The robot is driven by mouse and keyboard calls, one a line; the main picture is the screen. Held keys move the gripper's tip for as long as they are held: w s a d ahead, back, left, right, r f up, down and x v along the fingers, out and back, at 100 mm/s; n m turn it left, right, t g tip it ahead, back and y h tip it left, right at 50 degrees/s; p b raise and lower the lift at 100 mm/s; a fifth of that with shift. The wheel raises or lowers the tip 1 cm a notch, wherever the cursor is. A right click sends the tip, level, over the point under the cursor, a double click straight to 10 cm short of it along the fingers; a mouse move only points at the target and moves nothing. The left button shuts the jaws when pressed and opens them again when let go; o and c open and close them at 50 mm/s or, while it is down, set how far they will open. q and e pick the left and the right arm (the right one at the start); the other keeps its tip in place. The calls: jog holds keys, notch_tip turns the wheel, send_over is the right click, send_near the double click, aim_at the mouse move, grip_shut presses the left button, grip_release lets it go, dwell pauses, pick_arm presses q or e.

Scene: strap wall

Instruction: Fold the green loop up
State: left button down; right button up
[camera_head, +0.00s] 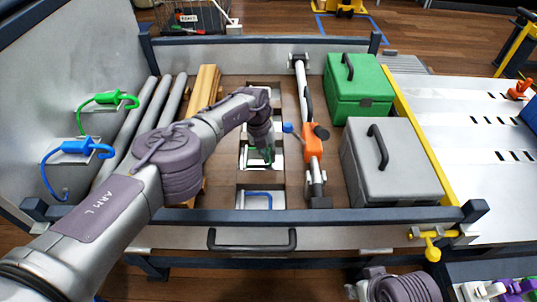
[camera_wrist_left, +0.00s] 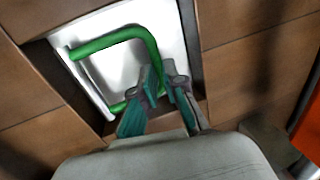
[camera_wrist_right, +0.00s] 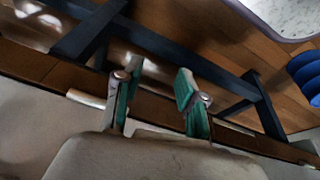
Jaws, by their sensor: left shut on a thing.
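The green loop (camera_wrist_left: 110,40) is a bent bar on a pale metal plate (camera_wrist_left: 115,68) set into a recess of the wooden deck. In the left wrist view my left gripper (camera_wrist_left: 160,80) is shut on the loop's side nearest it. The head view shows the left gripper (camera_head: 267,157) low over the middle recess, hiding most of the loop. My right gripper (camera_wrist_right: 158,86) is open and empty, pointing at a dark frame and the floor, away from the loop.
A blue loop (camera_head: 256,194) lies flat in the recess nearer the front rail (camera_head: 320,217). Green (camera_head: 358,92) and grey (camera_head: 392,172) boxes are further right. Wooden beams (camera_head: 205,88) lie left.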

pick_arm(q)
jog(key=shift+r, duration=0.1)
jog(key=r+h+p, duration=0.1)
jog(key=a+h+p, duration=0.1)
jog(key=h, duration=0.1)
jog(key=shift+r, duration=0.35)
jog(key=shift+a+r+h, duration=0.1)
jog(key=shift+a+h, duration=0.1)
jog(key=shift+h, duration=0.2)
pick_arm(e)
jog(key=s+x, duration=0.1)
jog(key=x, duration=0.7)
pick_arm(q)
jog(key=shift+a+r+h, duration=0.1)
jog(key=shift+r+h, duration=0.05)
jog(key=shift+h, duration=0.15)
jog(key=shift+a+r+h+b, duration=0.5)
jog(key=shift+h+b, duration=0.4)
jog(key=shift+h, duration=0.2)
jog(key=shift+a+r, duration=0.1)
jog(key=shift+r, duration=0.05)
pick_arm(e)
jog(key=w+v, duration=0.1)
jog(key=v, duration=0.6)
jog(key=shift+s+r, duration=0.15)
jog(key=shift+r, duration=0.35)
pick_arm(q)
jog(key=c, duration=1.2)
grip_release()
